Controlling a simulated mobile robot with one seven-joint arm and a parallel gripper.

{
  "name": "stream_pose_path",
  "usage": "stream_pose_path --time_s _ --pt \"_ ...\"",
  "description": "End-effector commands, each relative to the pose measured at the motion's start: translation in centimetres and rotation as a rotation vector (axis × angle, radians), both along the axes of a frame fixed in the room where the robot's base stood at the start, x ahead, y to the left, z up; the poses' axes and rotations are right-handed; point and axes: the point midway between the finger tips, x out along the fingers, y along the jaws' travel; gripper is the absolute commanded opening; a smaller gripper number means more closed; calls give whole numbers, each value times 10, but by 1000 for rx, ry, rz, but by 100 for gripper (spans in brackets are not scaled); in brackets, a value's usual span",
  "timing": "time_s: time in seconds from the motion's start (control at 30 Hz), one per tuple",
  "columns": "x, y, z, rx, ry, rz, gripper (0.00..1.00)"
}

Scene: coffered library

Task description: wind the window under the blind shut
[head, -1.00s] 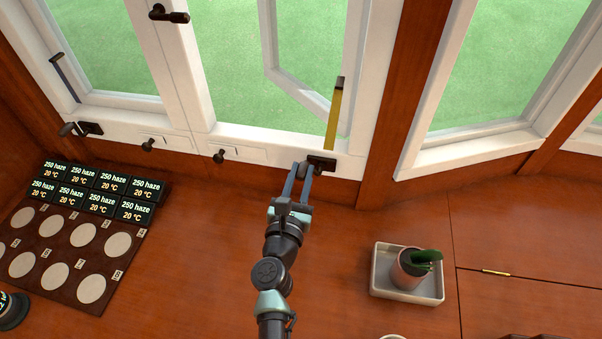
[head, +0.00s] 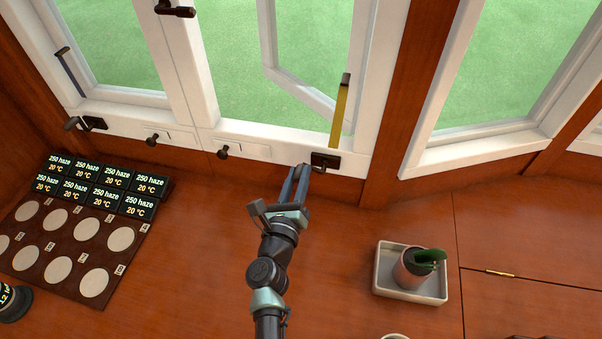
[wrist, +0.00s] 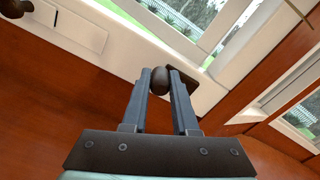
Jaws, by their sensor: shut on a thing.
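The middle casement window's sash (head: 304,95) stands swung outward, with a gap between it and its white frame. A dark winder (head: 326,160) is mounted at the right end of that window's sill. My gripper (head: 302,170) reaches up to it from below. In the wrist view, my gripper (wrist: 160,76) is shut on the winder's dark rounded knob (wrist: 159,82), one finger on each side. A yellow bar (head: 340,115) with a dark tip stands at the window's lower right, above the winder. No blind shows in these views.
Another winder (head: 84,123) and a blue-grey bar (head: 70,72) are at the left window. Dark latch knobs (head: 223,153) stick out below the sill. A potted plant (head: 415,265) stands in a pale tray (head: 384,292) at right. Labelled dark boxes (head: 146,184) are at left.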

Motion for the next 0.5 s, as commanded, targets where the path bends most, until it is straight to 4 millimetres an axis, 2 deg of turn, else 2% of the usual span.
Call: stream_pose_path --time_s 0.5 --pt "0 2 -26 -482 97 0 0"
